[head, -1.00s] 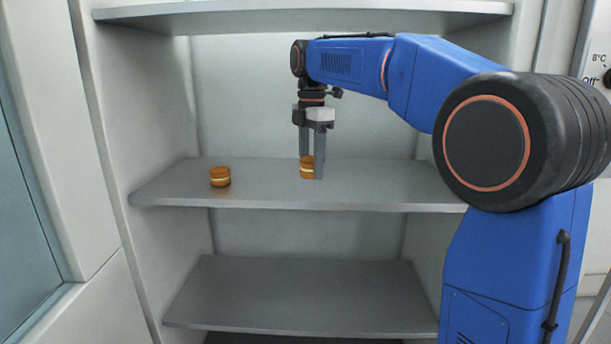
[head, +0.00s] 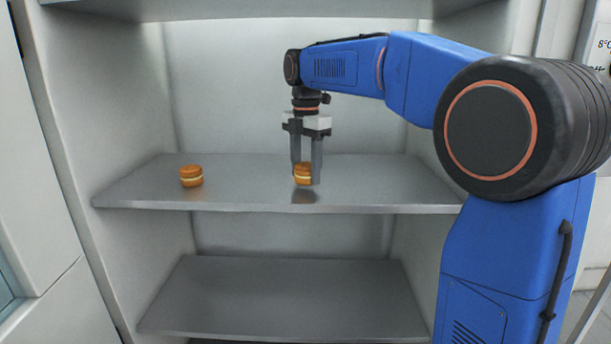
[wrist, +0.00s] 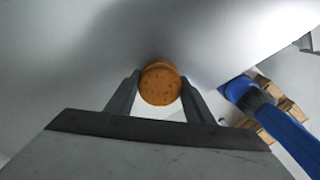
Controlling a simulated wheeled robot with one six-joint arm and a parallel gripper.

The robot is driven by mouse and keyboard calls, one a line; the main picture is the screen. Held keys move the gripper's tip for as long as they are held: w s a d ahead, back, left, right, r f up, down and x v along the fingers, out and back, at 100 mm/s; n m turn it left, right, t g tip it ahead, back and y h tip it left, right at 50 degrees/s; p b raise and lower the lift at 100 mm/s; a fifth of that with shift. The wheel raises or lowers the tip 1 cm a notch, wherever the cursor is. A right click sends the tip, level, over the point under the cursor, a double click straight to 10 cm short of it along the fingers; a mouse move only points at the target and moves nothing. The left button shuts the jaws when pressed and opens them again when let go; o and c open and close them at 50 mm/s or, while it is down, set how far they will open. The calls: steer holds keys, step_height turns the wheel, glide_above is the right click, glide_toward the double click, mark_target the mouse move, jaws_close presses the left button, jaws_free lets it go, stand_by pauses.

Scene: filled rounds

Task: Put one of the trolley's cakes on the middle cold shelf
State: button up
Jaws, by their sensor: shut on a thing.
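My gripper (head: 307,183) points down over the middle cold shelf (head: 250,196) and is shut on a cake (head: 301,173), a small orange-brown round with a pale filling band. In the wrist view the held cake (wrist: 160,84) sits between both fingertips. A shadow on the shelf below suggests it is slightly above the surface; any gap is small. A second, similar cake (head: 191,176) stands upright on the same shelf to the left, apart from my gripper. The trolley is not clearly in view.
A lower shelf (head: 280,300) is empty where it shows, and an upper shelf (head: 250,8) spans above my arm. White side walls close in the cabinet. The middle shelf is bare between the two cakes and right of my gripper.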

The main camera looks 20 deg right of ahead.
mark_target(306, 164)
steer(key=shift+f, duration=0.8)
steer(key=shift+f, duration=0.15)
steer(key=o, duration=0.7)
steer(key=shift+r, duration=3.9)
